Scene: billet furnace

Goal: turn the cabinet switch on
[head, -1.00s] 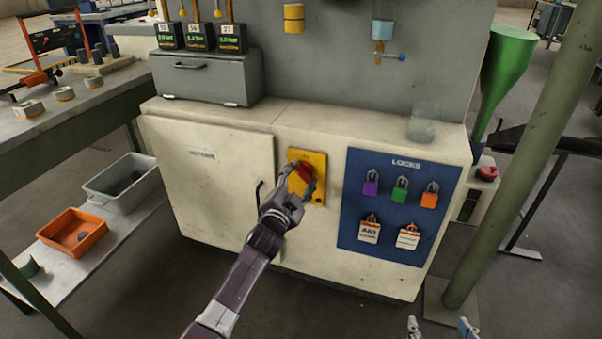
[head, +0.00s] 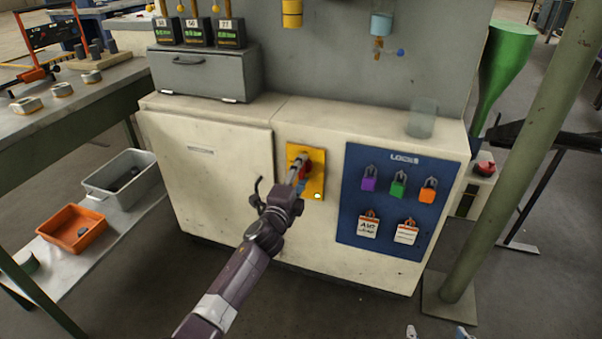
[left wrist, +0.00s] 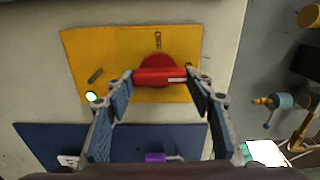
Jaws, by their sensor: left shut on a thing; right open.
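The cabinet switch is a red handle (left wrist: 158,75) on a yellow plate (head: 318,161) on the cream cabinet front (head: 210,175). In the left wrist view the handle lies along the plate's long axis, so it stands about upright on the cabinet. My left gripper (head: 298,172) is shut on the handle, one finger at each end in the wrist view. A lamp (head: 318,196) at the plate's lower right is lit; it shows green-white in the wrist view (left wrist: 91,96). In the head view, the gripper hides part of the handle. My right gripper (head: 437,332) is open and empty at the bottom edge.
A blue locks board (head: 350,210) with padlocks and tags is right of the switch. A black door handle (head: 256,192) is close to my left gripper. A clear cup (head: 422,118) stands on the cabinet top. A green post (head: 520,170) stands at the right.

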